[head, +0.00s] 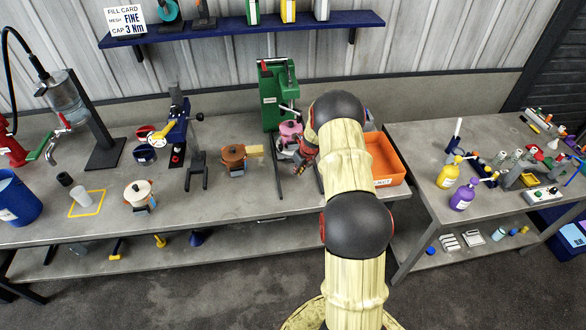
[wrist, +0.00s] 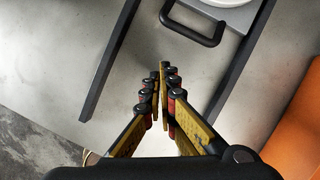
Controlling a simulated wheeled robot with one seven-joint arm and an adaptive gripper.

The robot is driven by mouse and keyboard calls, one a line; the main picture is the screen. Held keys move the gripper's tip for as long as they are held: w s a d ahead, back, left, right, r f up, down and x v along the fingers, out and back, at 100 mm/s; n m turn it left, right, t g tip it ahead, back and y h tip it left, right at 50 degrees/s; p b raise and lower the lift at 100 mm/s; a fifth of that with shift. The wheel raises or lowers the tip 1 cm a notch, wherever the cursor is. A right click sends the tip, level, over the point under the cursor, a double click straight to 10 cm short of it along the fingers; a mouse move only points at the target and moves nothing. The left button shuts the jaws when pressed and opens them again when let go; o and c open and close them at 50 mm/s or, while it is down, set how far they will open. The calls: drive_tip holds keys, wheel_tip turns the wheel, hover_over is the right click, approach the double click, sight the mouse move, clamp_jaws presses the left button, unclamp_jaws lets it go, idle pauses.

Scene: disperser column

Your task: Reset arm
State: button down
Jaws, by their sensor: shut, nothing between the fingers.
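My arm reaches over the bench in the head view. My gripper (head: 309,155) is beside the green machine (head: 271,90) and a pink-topped pot (head: 291,129), partly hidden by the arm. In the wrist view my gripper (wrist: 161,76) has its fingertips together with nothing between them. Below the fingers is bare grey bench (wrist: 165,50) between two dark base bars (wrist: 108,62). A black loop handle (wrist: 196,36) and part of a white round thing (wrist: 228,2) show beyond the tips.
An orange crate (head: 390,176) stands right of my gripper. An orange-brown pot (head: 233,156), a blue press (head: 179,130) and a cream-lidded pot (head: 138,194) stand to the left. A second table (head: 415,152) with bottles is at right. A blue shelf (head: 230,27) hangs above.

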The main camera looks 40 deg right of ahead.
drive_tip(key=p+v, duration=0.1)
drive_tip(key=v, duration=0.8)
drive_tip(key=shift+w+r, duration=0.2)
drive_tip(key=shift+d, duration=0.1)
drive_tip(key=s+a+f+n+g+y, duration=0.1)
drive_tip(key=s+a+f+n, duration=0.1)
drive_tip(key=s+a+n, duration=0.55)
drive_tip(key=s+a+r+n+t+b, duration=0.1)
drive_tip(key=s+a+r+n+b, duration=0.2)
drive_tip(key=s+a+r+n, duration=0.9)
drive_tip(key=s+a+r+n+t+b, duration=0.1)
drive_tip(key=s+a+r+n+b, duration=0.3)
drive_tip(key=s+a+r+n, duration=0.7)
drive_tip(key=a+r+n, duration=0.6)
drive_tip(key=a, duration=0.3)
drive_tip(key=shift+s+t+h+b, duration=0.3)
drive_tip(key=shift+s+h, duration=0.05)
drive_tip(key=shift+h, duration=0.05)
